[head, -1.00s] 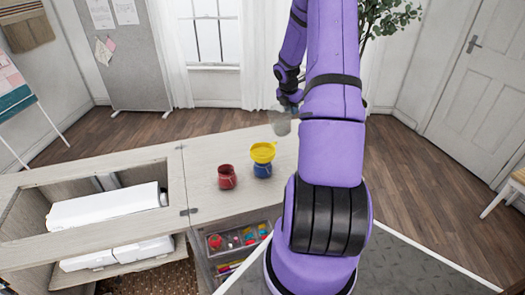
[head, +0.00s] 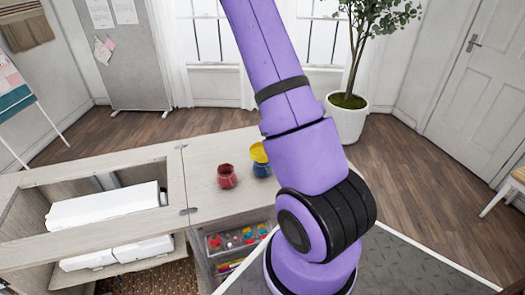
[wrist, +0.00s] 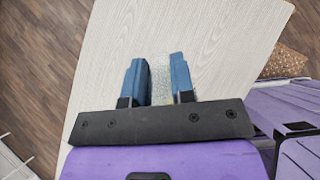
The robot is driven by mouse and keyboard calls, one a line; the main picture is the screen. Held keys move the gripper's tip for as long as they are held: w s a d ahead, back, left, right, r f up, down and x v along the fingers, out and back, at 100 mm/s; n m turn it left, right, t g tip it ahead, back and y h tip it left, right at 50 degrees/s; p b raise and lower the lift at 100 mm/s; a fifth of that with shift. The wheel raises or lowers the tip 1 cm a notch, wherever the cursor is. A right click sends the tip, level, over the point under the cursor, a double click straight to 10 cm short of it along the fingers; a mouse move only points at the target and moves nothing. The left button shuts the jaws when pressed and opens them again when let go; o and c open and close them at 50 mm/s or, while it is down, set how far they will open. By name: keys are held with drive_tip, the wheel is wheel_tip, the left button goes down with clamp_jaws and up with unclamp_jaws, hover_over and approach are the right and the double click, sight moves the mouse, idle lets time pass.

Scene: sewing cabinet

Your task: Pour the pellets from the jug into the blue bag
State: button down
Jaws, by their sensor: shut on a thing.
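My gripper (wrist: 160,80) is shut on the jug (wrist: 160,72), a pale, speckled, see-through thing between the blue fingers in the wrist view. Only a narrow part of the jug shows, so its tilt and the pellets cannot be made out clearly. In the head view, my arm hides the gripper and jug. The blue bag (head: 262,171) stands on the cabinet top, partly covered by my arm. A yellow funnel (head: 258,152) sits at its mouth, also partly hidden.
A red bag (head: 227,176) stands just left of the blue bag. The cabinet top (head: 205,155) is otherwise bare where visible. Left of it is an open well with a white sewing machine (head: 105,205). An open drawer (head: 238,240) with small coloured items is below. A potted plant (head: 347,118) stands behind.

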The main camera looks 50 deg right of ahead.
drive_tip(key=shift+a+f+h, duration=0.15)
drive_tip(key=shift+a+h, duration=0.7)
drive_tip(key=shift+h, duration=0.05)
drive_tip(key=shift+w+f, duration=0.1)
drive_tip(key=shift+f, duration=0.1)
drive_tip(key=shift+a+f+h, duration=0.15)
drive_tip(key=shift+h, duration=0.35)
drive_tip(key=shift+a+h, duration=0.5)
drive_tip(key=shift+h, duration=0.2)
drive_tip(key=shift+a+r+h+p, duration=0.3)
drive_tip(key=shift+a+r+h, duration=0.45)
drive_tip(key=shift+a+h, duration=0.15)
drive_tip(key=shift+a+f+h+p, duration=0.2)
drive_tip(key=shift+a+h+p, duration=0.1)
drive_tip(key=shift+a+h, duration=0.55)
drive_tip(key=shift+a+r+h+p, duration=0.2)
drive_tip(key=shift+a+h+p, duration=0.05)
drive_tip(key=shift+a+h, duration=0.25)
drive_tip(key=shift+a+r+h+p, duration=0.2)
drive_tip(key=shift+a+h+p, duration=0.05)
drive_tip(key=shift+a+h, duration=0.2)
drive_tip(key=shift+a+f+h+p, duration=0.2)
drive_tip(key=shift+a+f+h, duration=0.05)
drive_tip(key=shift+a+h, duration=0.25)
drive_tip(key=shift+a+f+h+p, duration=0.2)
drive_tip(key=shift+a+h, duration=0.2)
drive_tip(key=shift+a, duration=0.05)
